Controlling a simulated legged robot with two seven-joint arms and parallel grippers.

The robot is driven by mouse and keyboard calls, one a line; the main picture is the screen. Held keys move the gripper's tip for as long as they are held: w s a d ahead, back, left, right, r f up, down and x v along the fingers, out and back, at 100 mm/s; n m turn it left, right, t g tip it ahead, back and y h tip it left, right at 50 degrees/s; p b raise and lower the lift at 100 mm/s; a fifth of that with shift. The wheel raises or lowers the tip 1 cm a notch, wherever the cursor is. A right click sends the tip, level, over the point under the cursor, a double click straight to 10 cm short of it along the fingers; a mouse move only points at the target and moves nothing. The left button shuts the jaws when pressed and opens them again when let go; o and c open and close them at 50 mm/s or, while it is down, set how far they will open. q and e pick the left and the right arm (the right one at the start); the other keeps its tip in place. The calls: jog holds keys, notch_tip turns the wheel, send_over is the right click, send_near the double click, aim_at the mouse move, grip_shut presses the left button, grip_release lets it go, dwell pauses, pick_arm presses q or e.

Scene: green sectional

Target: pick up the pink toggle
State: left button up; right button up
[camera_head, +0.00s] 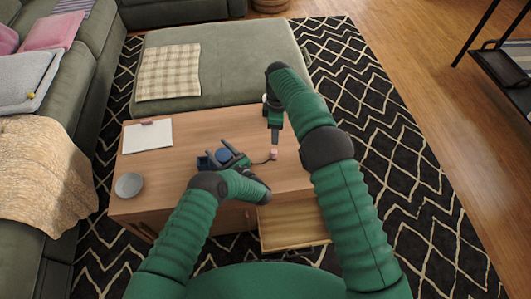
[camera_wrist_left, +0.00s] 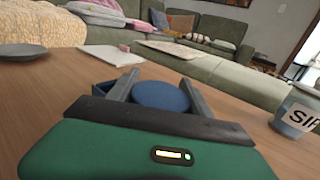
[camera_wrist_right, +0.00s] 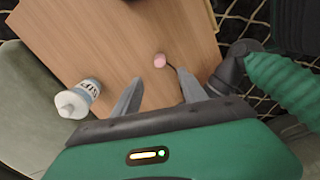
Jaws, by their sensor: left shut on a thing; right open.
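The pink toggle (camera_head: 273,154) is a small pink piece on the wooden table (camera_head: 300,182), with a thin dark line running from it. In the right wrist view the toggle (camera_wrist_right: 159,60) lies just beyond the fingertips, roughly centred between them. My right gripper (camera_head: 275,142) points down above it; in its own wrist view this gripper (camera_wrist_right: 159,88) is open and empty. My left gripper (camera_head: 226,151) is low over the table, left of the toggle. In the left wrist view its fingers are either side of a round blue thing (camera_wrist_left: 160,97) and shut on it.
A cup marked "SIP" (camera_wrist_right: 77,98) stands near the table's far edge. A dark blue box (camera_wrist_left: 104,93), a white clipboard (camera_head: 148,136) and a grey bowl (camera_head: 129,185) are on the table's left part. An open drawer (camera_head: 293,242) sticks out in front.

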aim_at(274, 151)
notch_tip(274, 151, down, 14)
jog(key=m, duration=0.5)
jog(key=shift+a+f, duration=0.1)
jog(key=shift+f, duration=0.05)
grip_shut()
